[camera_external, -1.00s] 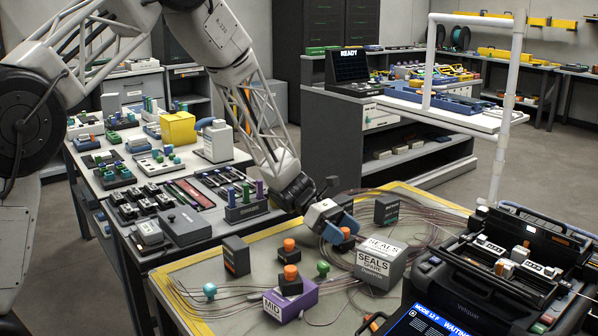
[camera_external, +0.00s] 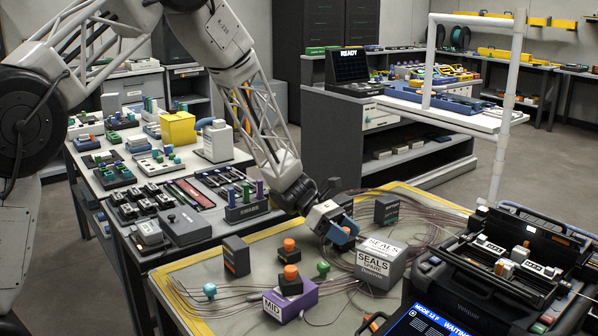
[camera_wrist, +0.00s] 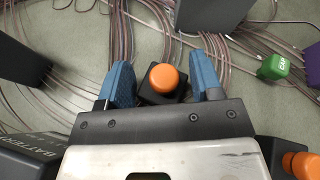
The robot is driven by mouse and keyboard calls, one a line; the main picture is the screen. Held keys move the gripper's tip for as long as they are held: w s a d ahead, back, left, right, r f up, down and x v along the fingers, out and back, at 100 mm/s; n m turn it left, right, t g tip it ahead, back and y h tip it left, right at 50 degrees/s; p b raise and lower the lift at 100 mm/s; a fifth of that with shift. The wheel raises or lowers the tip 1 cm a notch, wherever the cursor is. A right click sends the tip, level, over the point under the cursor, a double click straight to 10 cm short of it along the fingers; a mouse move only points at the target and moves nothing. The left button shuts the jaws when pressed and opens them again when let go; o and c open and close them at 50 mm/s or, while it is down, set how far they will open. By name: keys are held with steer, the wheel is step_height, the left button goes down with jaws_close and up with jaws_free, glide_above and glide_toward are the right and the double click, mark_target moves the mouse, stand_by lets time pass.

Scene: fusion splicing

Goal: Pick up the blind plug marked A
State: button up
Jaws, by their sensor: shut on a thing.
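My gripper (camera_external: 342,234) is low over the mat at the table's back edge. Two similar orange-topped plugs stand to the left, one further back (camera_external: 289,245) and one by the purple block (camera_external: 291,274). I cannot read a mark A on any of them.
A grey SEALS box (camera_external: 376,270) stands close to the right of my gripper. A purple MID block (camera_external: 290,300), a green cap (camera_wrist: 273,67), a teal piece (camera_external: 209,290) and dark blocks (camera_external: 236,256) sit around. Loose fibres run across the mat. The splicer (camera_external: 500,265) is at right.

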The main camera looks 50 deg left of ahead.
mark_target(346, 229)
steer(key=shift+r, duration=0.1)
stand_by(0.3)
steer(key=shift+r, duration=0.7)
step_height(346, 229, up, 2)
steer(key=shift+r, duration=0.1)
steer(key=s, duration=1)
steer(key=s+d+r, duration=0.1)
steer(key=s, duration=0.5)
steer(key=shift+r, duration=0.1)
